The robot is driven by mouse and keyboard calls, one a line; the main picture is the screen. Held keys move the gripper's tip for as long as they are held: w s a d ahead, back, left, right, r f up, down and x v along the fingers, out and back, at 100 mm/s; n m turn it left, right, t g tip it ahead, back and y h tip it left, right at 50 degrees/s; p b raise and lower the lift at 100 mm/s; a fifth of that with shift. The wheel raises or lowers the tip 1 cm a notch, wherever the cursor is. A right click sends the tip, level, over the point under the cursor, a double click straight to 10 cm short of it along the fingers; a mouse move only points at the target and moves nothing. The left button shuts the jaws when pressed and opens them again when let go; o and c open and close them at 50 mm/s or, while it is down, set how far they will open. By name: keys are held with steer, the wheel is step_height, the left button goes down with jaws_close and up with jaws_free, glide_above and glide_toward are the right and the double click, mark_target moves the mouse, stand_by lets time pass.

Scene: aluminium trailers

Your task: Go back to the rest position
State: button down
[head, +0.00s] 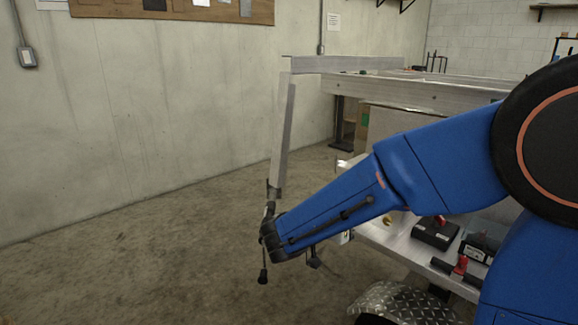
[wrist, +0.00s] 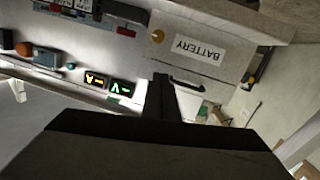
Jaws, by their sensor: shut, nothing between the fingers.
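My gripper (wrist: 161,82) shows in the wrist view as dark fingers pressed together in the middle, with nothing between them. It points at a pale panel (wrist: 205,72) with a "BATTERY" label (wrist: 199,46), and the distance between them is unclear. In the head view my blue arm reaches from the right down to the left, with its dark wrist end low in front of the trailer's left end. The gripper's fingers cannot be made out clearly there.
An aluminium trailer (head: 425,95) stands behind my arm, with a pale upright bar (head: 282,135) close above my wrist. Black devices (head: 435,233) sit on its lower shelf, above a checkered fender (head: 405,303). Two small lit displays (wrist: 108,84) show in the wrist view. Floor at left is clear.

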steer(key=s+d+f+n+g+y, duration=0.25)
steer(key=s+d, duration=0.25)
steer(key=s, duration=0.4)
steer(key=s+d+f+n+g+y, duration=0.1)
steer(key=s+d+f+g+y, duration=0.25)
steer(key=s+d, duration=0.35)
steer(key=s+a+n+t+y, duration=0.2)
steer(key=s+a+n+y, duration=0.4)
steer(key=s+a+y, duration=0.2)
steer(key=shift+s+a+n, duration=0.2)
steer(key=shift+s+n, duration=0.15)
steer(key=shift+s, duration=0.8)
